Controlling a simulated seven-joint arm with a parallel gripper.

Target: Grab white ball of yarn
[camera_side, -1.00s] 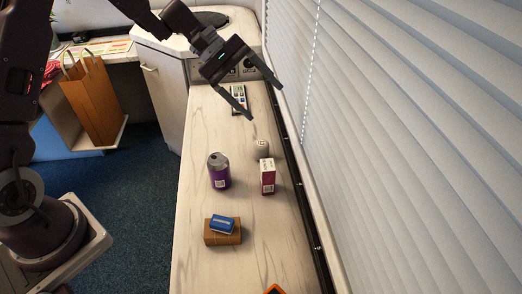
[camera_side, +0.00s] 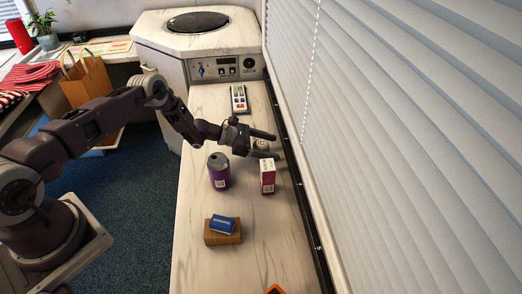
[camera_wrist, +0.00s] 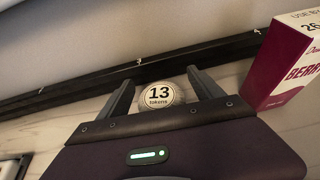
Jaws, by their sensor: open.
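The white ball of yarn (camera_side: 261,144) lies on the counter behind the pink-and-white box. It is small and round, and the wrist view shows a "13 tokens" label on the ball (camera_wrist: 160,94). My gripper (camera_side: 276,147) is low over the counter, reaching in from the left, with a finger on each side of the ball. In the wrist view my gripper (camera_wrist: 160,80) is open and the ball sits between the two fingers. Whether either finger touches it I cannot tell. The fingers partly hide the ball in the side view.
The pink-and-white box (camera_side: 268,177) stands close to the near finger. A purple can (camera_side: 218,171) stands to its left. A blue pack on a brown box (camera_side: 223,239) lies nearer the front. A remote-like device (camera_side: 239,99) lies behind. A dark rail and blinds border the right.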

